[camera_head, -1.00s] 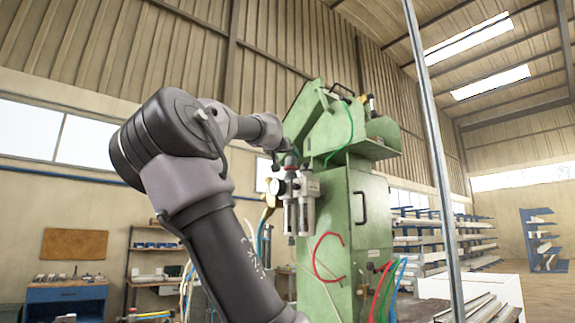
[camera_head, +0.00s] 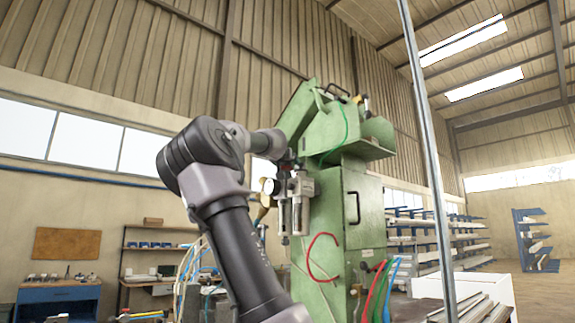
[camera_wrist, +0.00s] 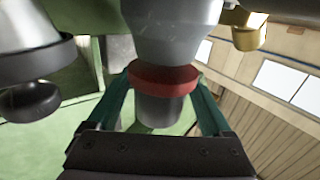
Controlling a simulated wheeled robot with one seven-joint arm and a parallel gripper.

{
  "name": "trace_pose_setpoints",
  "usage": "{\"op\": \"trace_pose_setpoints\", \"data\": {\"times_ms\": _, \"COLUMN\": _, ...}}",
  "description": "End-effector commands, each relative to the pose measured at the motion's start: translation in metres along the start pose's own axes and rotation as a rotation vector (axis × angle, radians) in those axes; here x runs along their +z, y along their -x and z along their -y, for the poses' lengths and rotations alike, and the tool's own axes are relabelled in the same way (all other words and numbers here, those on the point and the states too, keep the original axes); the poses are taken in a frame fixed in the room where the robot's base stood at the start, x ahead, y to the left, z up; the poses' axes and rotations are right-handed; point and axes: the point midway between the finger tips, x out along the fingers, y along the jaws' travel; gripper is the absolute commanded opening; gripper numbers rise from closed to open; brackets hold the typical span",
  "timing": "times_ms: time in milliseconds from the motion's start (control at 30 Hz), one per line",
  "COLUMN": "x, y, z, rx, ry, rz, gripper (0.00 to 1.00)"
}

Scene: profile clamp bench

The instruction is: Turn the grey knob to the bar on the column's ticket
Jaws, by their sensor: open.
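In the wrist view, the grey knob (camera_wrist: 158,110) is a short dark cylinder below a red ring (camera_wrist: 165,77) and a wider grey body (camera_wrist: 170,30). My gripper (camera_wrist: 161,82) is open, its two green fingers on either side of the knob and ring. I cannot tell whether either finger touches. In the head view, the green column (camera_head: 330,225) carries an air unit with two clear bowls (camera_head: 300,215). My arm reaches to the top of that unit, where gripper and knob are too small or hidden to make out. I cannot make out the ticket or its bar in either view.
A dark round part (camera_wrist: 35,65) is close left of the fingers in the wrist view, and a brass fitting (camera_wrist: 250,30) is at the upper right. In the head view, a red hose (camera_head: 322,262) loops on the column, and a thin metal post (camera_head: 430,170) stands at right.

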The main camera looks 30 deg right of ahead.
Motion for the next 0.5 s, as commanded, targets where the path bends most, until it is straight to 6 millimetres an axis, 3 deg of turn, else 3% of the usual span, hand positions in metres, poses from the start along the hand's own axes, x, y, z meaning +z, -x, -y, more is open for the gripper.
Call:
{"op": "trace_pose_setpoints", "data": {"times_ms": 233, "x": 0.0000, "y": -0.0006, "z": -0.0001, "rx": 0.000, "ry": 0.000, "rz": 0.000, "gripper": 0.84}}
{"op": "trace_pose_setpoints", "data": {"times_ms": 267, "x": 0.0000, "y": -0.0006, "z": -0.0001, "rx": 0.000, "ry": 0.000, "rz": 0.000, "gripper": 0.80}}
{"op": "trace_pose_setpoints", "data": {"times_ms": 467, "x": 0.0001, "y": -0.0005, "z": -0.0001, "rx": 0.000, "ry": 0.000, "rz": 0.000, "gripper": 0.04}}
{"op": "trace_pose_setpoints", "data": {"times_ms": 500, "x": 0.0001, "y": -0.0005, "z": -0.0001, "rx": 0.000, "ry": 0.000, "rz": 0.000, "gripper": 0.00}}
